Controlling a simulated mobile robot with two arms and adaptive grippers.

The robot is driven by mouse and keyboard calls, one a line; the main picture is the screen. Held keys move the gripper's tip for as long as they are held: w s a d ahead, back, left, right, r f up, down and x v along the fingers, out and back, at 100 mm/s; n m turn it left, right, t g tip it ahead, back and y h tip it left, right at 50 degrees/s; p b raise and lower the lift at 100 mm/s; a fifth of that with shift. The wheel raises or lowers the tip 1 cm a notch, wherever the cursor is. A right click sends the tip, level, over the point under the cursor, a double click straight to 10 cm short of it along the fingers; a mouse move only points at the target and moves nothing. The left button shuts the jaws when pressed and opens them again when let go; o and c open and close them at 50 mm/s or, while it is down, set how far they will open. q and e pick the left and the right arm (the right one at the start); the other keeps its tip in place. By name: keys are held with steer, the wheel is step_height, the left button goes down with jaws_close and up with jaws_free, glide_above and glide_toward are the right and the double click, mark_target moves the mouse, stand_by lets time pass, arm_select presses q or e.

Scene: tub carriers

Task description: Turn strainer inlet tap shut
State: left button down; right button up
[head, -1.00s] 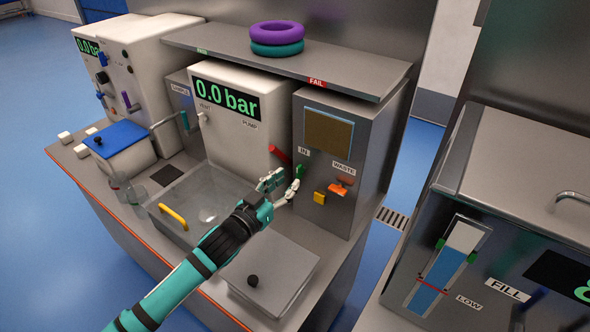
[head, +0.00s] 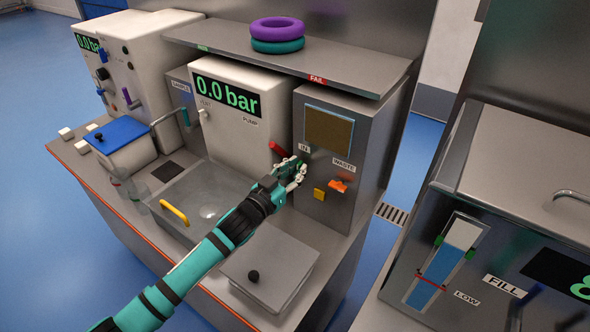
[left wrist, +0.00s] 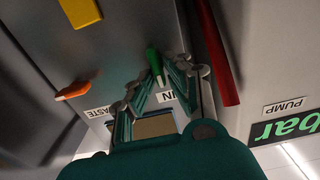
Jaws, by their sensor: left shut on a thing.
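The strainer inlet tap, a green handle (left wrist: 153,62), sits on the grey metal panel beside the IN label (left wrist: 173,96) and shows upside down in the left wrist view. My left gripper (head: 296,170) is at the panel just below the IN label in the head view and largely hides the tap there. In the left wrist view the fingers (left wrist: 160,76) are on either side of the green handle and shut on it. My right gripper is in neither view.
A red lever (head: 279,148) is close left of the gripper. The orange WASTE tap (head: 338,185) and a yellow handle (head: 319,194) are to the right and below. A shelf (head: 350,75) with purple and teal rings overhangs. The pressure display (head: 226,94) reads 0.0 bar.

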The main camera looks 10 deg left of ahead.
arm_select(q)
steer(key=shift+m, duration=0.4)
steer(key=m, duration=0.6)
steer(key=d+m, duration=0.1)
steer(key=m, duration=0.2)
steer(key=shift+s+f, duration=0.2)
steer(key=shift+f, duration=0.05)
steer(key=m, duration=0.4)
steer(key=shift+f+m, duration=0.25)
steer(key=shift+m, duration=0.15)
steer(key=shift+f+m, duration=0.15)
steer(key=shift+m, duration=1.45)
steer(key=shift+s, duration=0.1)
steer(key=c, duration=1.4)
jaws_free()
